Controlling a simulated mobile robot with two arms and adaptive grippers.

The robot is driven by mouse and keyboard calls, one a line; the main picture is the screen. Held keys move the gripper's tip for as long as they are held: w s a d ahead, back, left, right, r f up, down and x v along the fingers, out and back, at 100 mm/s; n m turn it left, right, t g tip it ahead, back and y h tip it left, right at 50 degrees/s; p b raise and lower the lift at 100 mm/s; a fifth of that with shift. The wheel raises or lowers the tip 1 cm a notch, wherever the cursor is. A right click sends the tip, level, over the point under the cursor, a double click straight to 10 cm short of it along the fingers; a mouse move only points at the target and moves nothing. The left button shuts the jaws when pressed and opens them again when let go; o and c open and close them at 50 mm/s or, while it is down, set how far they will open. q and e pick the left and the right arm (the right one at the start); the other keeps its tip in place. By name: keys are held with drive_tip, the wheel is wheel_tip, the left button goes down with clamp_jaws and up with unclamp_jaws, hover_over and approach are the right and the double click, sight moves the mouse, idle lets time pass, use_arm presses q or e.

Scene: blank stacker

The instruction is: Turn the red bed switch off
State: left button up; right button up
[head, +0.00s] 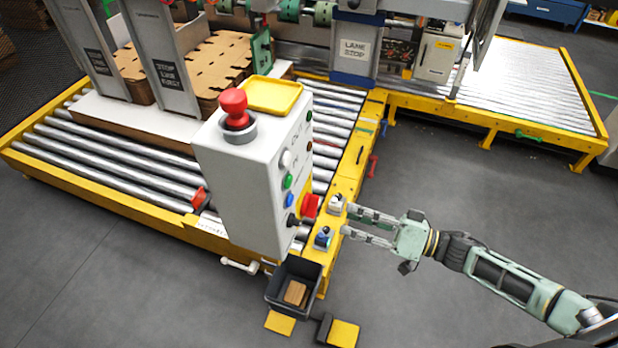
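A grey control box (245,185) stands at the roller bed's front edge. A red switch block (310,205) sits low on its right face, beside a black knob (292,220); its on or off position is too small to tell. My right gripper (347,221) reaches in from the right, its two fingers apart and pointing left at the box, with nothing between them. The fingertips are just right of the red switch and look apart from it. My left gripper is not in view.
A red mushroom button (234,108) and yellow tray (271,95) top the box. Green (288,182) and blue (290,200) buttons sit above the black knob. A dark bin (294,286) and pedals (342,332) are below. The floor at right is clear.

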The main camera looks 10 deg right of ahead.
sight(317, 207)
drive_tip(key=shift+g+y, duration=0.3)
drive_tip(key=a, duration=0.1)
drive_tip(key=a+r, duration=0.1)
drive_tip(key=a+r+p, duration=0.1)
drive_tip(key=a, duration=0.1)
drive_tip(key=shift+w+r, duration=0.2)
drive_tip(key=shift+w, duration=0.2)
drive_tip(key=x, duration=0.2)
drive_tip(key=p+x, duration=0.1)
drive_tip(key=shift+w+a+f, duration=0.2)
drive_tip(key=shift+w+f, duration=0.05)
drive_tip(key=shift+w, duration=0.15)
drive_tip(key=shift+w+a, duration=0.15)
drive_tip(key=shift+a, duration=0.15)
drive_tip(key=shift+f, duration=0.1)
drive_tip(key=c, duration=0.4)
clamp_jaws()
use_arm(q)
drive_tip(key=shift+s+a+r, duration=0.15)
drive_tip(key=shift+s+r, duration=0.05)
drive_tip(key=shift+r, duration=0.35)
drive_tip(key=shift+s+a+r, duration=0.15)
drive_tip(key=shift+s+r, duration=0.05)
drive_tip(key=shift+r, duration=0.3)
